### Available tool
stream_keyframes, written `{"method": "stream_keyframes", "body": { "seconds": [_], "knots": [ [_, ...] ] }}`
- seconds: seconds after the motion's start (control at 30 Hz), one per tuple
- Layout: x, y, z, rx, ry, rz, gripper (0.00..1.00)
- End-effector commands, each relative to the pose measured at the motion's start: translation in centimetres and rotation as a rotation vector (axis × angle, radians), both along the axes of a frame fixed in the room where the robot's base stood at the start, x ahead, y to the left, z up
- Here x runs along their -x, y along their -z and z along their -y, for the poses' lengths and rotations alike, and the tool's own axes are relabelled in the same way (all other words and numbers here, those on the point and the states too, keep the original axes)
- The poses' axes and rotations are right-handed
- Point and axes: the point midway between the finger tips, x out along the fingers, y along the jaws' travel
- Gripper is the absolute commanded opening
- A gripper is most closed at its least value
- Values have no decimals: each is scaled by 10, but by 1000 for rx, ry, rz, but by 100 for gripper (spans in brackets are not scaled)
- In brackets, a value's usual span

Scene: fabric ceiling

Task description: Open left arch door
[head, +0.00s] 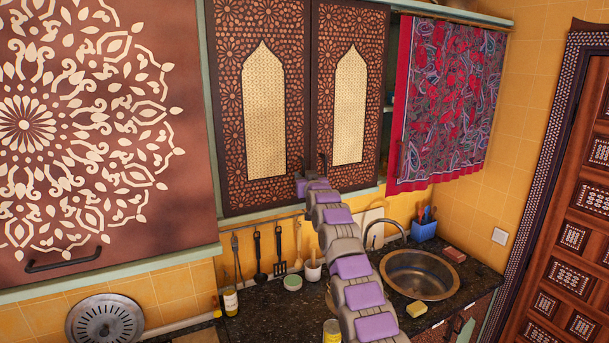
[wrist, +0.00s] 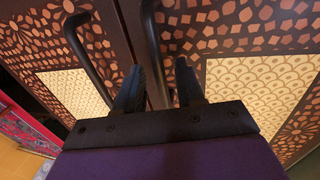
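The left arch door (head: 230,110) is a brown patterned cabinet door with a pale pointed-arch panel, and it looks closed. It shows on the right in the wrist view (wrist: 230,45). The matching right arch door (head: 380,80) is beside it and also looks closed. My gripper (head: 308,183) is at the lower inner corner of the left door. In the wrist view my gripper's fingers (wrist: 160,85) are apart, with the left door's dark bar handle (wrist: 151,45) showing between them. I cannot tell whether they touch it. The right door's handle (wrist: 88,62) is left of the fingers.
A red patterned cloth (head: 450,100) hangs right of the doors. A large brown cabinet front (head: 100,205) with white ornament stands at left. Below are a dark counter (head: 265,310), hanging utensils (head: 279,255) and a round sink (head: 420,275).

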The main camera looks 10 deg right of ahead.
Motion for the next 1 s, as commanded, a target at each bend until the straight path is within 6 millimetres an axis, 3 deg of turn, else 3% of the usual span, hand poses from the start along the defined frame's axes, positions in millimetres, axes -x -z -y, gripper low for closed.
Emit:
{"method": "stream_keyframes", "body": {
  "seconds": [0.27,0.67,1.0],
  "knots": [
    [-1,1,0,0,0,-1,38],
    [-1,1,0,0,0,-1,1],
    [-1,0,0,1,0,-1,0]
  ]
}}
